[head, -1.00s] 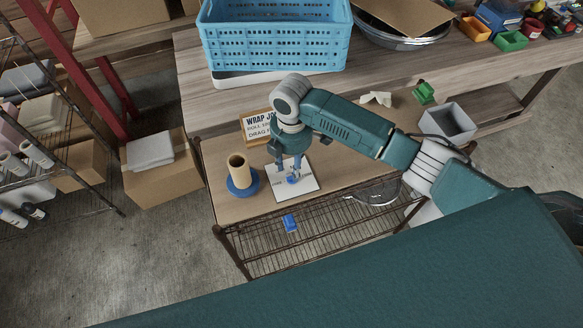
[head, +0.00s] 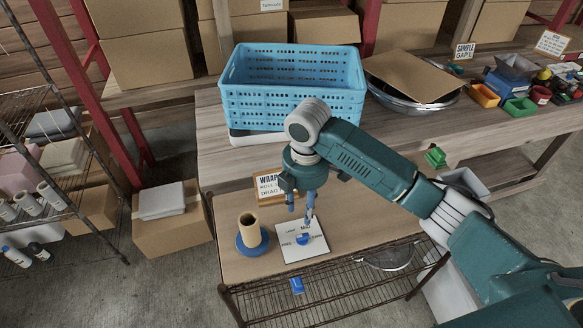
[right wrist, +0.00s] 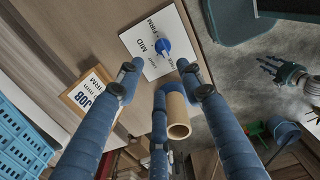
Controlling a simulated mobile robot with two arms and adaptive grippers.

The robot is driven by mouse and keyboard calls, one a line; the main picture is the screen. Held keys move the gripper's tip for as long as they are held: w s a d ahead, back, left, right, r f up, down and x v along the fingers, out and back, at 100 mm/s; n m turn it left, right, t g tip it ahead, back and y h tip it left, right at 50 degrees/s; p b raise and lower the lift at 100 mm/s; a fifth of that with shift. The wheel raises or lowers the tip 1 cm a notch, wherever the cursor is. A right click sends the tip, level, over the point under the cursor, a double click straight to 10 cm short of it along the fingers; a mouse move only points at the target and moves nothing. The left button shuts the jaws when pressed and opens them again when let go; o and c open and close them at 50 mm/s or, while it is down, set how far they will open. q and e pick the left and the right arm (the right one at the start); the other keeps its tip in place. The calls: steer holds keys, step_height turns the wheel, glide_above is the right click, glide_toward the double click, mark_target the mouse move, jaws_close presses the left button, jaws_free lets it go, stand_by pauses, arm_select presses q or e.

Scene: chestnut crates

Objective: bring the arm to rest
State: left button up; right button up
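My right arm reaches in from the right in the head view. Its gripper (head: 301,213) hangs fingers down above a white card (head: 291,255) with printed words and a blue knob (head: 303,238). The fingers stand apart with nothing between them, clear of the knob. In the right wrist view, the open gripper (right wrist: 158,80) shows the knob (right wrist: 162,46) and card (right wrist: 149,68) beyond its fingertips. My left gripper seems to be the small hand (right wrist: 272,68) at the right of that view, too small to read; the head view does not show it.
A tan roll (head: 249,229) on a blue base stands left of the card. A sign (head: 268,186) stands behind it. A blue crate (head: 290,108) and a metal bowl (head: 408,101) are on the bench behind. A small blue block (head: 297,286) lies on the wire shelf in front.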

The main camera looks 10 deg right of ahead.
steer(key=s+a+f+m+t+y, duration=0.25)
steer(key=s+a+f+m, duration=0.45)
steer(key=s, duration=0.5)
steer(key=s+d+m+t+h, duration=0.1)
steer(key=s+d+m+h, duration=0.1)
steer(key=s+d+m, duration=0.9)
step_height(320, 180, down, 32)
steer(key=s+d+n+g+b, duration=0.1)
steer(key=s+n+b, duration=0.1)
steer(key=b, duration=0.6)
steer(key=s+d+f+b, duration=0.1)
steer(key=s+f+b, duration=0.2)
steer(key=s+f, duration=0.6)
steer(key=s+d+f+g+b, duration=0.1)
steer(key=s+d+f+b, duration=0.1)
steer(key=s+f, duration=0.7)
step_height(320, 180, down, 8)
steer(key=shift+s+d+r+b, duration=0.1)
steer(key=shift+s+d+b, duration=0.15)
steer(key=shift+b, duration=0.5)
